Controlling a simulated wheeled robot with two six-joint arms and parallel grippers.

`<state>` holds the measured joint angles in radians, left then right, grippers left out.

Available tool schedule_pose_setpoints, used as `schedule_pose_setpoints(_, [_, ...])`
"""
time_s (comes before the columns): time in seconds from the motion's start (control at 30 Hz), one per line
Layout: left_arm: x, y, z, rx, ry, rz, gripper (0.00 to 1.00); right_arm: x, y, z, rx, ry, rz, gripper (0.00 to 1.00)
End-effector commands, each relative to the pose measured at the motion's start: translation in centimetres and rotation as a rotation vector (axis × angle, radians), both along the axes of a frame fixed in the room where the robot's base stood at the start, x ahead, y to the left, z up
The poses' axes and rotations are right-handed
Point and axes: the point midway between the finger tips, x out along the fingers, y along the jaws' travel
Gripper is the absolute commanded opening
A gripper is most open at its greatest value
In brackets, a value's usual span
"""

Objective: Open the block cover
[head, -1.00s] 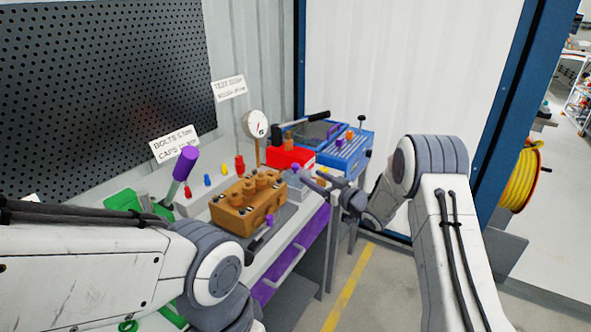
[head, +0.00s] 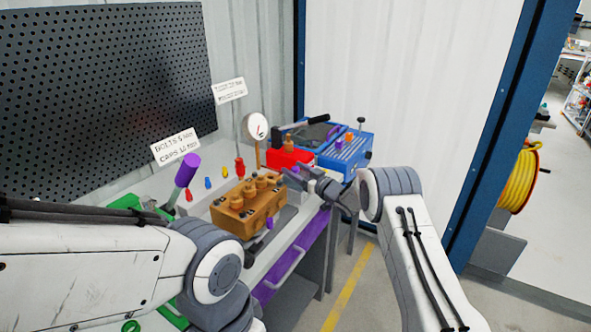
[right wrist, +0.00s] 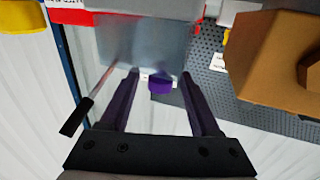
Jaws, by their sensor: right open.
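The block cover (right wrist: 135,40) looks like a clear grey box in the right wrist view, with a purple knob (right wrist: 160,86) on it. My right gripper (right wrist: 160,75) is open, its two dark purple fingers on either side of the knob, with a gap to each. I cannot tell how deep the fingers reach around it. In the head view the right gripper (head: 293,173) is at the front of the red box, beside the brown pump block (head: 247,207), and hides most of the cover.
A red box (head: 288,158) and a blue case (head: 345,152) stand behind the right gripper. A pressure gauge (head: 256,127) rises behind the pump block. Floor is free right of the bench.

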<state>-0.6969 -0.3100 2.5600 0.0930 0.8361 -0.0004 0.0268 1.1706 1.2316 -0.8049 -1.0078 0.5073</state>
Motion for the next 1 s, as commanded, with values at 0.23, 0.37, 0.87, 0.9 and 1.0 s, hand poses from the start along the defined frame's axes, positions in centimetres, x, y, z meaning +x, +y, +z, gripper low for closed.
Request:
schedule_pose_setpoints(0.23, [0.00, 0.00, 0.00, 0.000, 0.000, 0.000, 0.50, 0.02, 0.02, -0.02, -0.001, 0.001, 0.000, 0.56])
schedule_pose_setpoints(0.37, [0.00, 0.00, -0.01, 0.000, 0.000, 0.000, 0.50, 0.01, 0.01, -0.02, -0.001, 0.001, 0.000, 0.06])
schedule_pose_setpoints(0.87, [0.00, 0.00, 0.00, 0.000, 0.000, 0.000, 0.50, -0.01, 0.01, -0.02, -0.001, 0.000, 0.000, 0.00])
schedule_pose_setpoints(0.9, [0.00, 0.00, 0.00, 0.000, 0.000, 0.000, 0.50, -0.01, 0.01, -0.02, -0.001, 0.000, 0.000, 0.00])
schedule_pose_setpoints(1.0, [0.00, 0.00, 0.00, 0.000, 0.000, 0.000, 0.50, -0.01, 0.00, -0.03, -0.001, 0.000, 0.000, 0.00])
